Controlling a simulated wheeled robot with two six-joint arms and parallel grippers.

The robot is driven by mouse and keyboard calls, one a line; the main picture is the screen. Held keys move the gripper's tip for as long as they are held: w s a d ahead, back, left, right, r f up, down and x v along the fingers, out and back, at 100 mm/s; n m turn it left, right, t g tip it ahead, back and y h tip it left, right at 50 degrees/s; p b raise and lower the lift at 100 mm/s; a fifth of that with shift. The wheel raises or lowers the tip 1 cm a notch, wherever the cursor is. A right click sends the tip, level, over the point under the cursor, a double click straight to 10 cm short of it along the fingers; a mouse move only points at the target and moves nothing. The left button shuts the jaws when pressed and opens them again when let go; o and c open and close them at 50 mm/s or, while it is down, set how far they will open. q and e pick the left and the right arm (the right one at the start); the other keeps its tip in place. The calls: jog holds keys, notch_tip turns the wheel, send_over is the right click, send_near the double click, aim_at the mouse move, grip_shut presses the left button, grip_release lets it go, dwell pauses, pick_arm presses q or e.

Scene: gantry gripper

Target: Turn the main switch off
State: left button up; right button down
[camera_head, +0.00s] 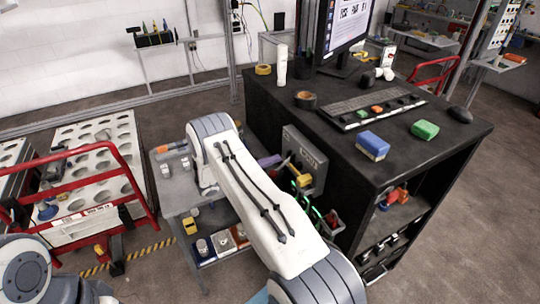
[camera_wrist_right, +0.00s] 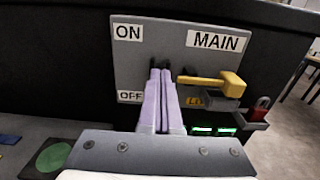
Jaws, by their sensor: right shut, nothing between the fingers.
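The main switch is a grey panel (camera_wrist_right: 145,45) on the side of the black cabinet, with ON at upper left, OFF at lower left and MAIN at upper right. It also shows in the head view (camera_head: 318,158). Its yellow handle (camera_wrist_right: 215,82) lies about level, between the heights of ON and OFF, with its thin end toward my fingers. My right gripper (camera_wrist_right: 161,72) is shut and empty, its lilac fingers together just left of the handle. I cannot tell whether they touch the handle or panel. My left gripper is not in view.
A red padlock (camera_wrist_right: 261,108) and green lights (camera_wrist_right: 214,131) are below right of the handle. The black cabinet (camera_head: 265,105) carries a monitor, keyboard and blocks. A low grey table (camera_head: 178,203) stands beneath my right arm. A red-railed cart (camera_head: 140,170) stands left.

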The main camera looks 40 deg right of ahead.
jog(key=r+b+v, duration=0.1)
jog(key=v, duration=0.8)
jog(key=shift+r+b, duration=0.25)
jog(key=shift+b, duration=0.1)
dwell(0.6)
jog(key=s+a+r+m+t+y, duration=0.15)
jog(key=s+a+r+y, duration=0.3)
jog(key=a, duration=0.45)
jog(key=s+a+r+m+y, duration=0.3)
jog(key=s+a+y, duration=0.25)
jog(key=a, duration=0.35)
jog(key=s+a+r+m+t+y, duration=0.2)
jog(key=s+a+y, duration=0.6)
jog(key=s+a, duration=0.7)
jog(key=s+r+m, duration=0.1)
jog(key=s, duration=0.2)
jog(key=shift+s+a+r+m+y, duration=0.35)
jog(key=shift+s+y, duration=0.05)
